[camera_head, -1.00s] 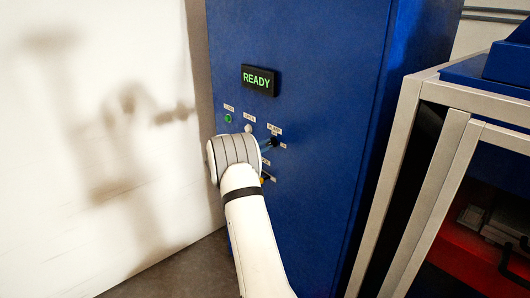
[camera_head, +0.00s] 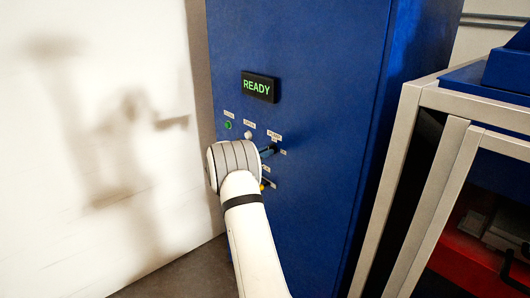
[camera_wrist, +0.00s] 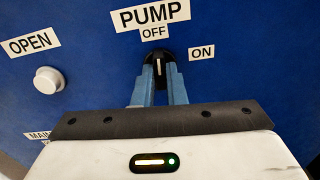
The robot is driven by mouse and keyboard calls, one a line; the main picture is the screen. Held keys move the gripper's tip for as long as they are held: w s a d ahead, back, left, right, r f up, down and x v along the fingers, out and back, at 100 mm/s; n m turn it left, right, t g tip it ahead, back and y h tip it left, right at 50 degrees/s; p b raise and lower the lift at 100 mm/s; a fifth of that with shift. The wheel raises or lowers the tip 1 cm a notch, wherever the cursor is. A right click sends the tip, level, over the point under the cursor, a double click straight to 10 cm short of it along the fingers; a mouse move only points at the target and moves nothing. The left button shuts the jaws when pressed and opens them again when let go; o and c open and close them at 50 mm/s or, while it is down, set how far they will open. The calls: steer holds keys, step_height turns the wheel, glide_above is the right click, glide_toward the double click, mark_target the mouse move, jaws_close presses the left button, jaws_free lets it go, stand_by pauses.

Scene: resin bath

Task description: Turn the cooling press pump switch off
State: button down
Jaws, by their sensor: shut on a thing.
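The pump switch (camera_wrist: 160,54) is a black rotary knob on the blue cabinet, under a PUMP label, with OFF above it and ON to its right. Its grip bar, with a pale mark, stands about upright in the wrist view, in line with OFF. My gripper (camera_wrist: 160,72) is shut on this knob, with one blue-grey finger on each side of it. In the head view my gripper (camera_head: 267,152) reaches the switch from the left, and my white wrist hides part of the panel.
A white OPEN button (camera_wrist: 48,80) is left of the switch. A green button (camera_head: 228,125) and a READY display (camera_head: 259,86) are on the blue cabinet (camera_head: 310,200). A grey-framed machine (camera_head: 395,190) stands to the right, a white wall to the left.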

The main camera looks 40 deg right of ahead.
steer(key=shift+f+n, duration=0.1)
steer(key=shift+n, duration=0.5)
steer(key=c, duration=1.5)
jaws_free()
steer(key=a, duration=0.2)
steer(key=a+b, duration=0.1)
steer(key=a, duration=0.4)
steer(key=shift+s+a+b, duration=0.3)
steer(key=shift+a+b, duration=0.05)
steer(key=shift+a, duration=0.05)
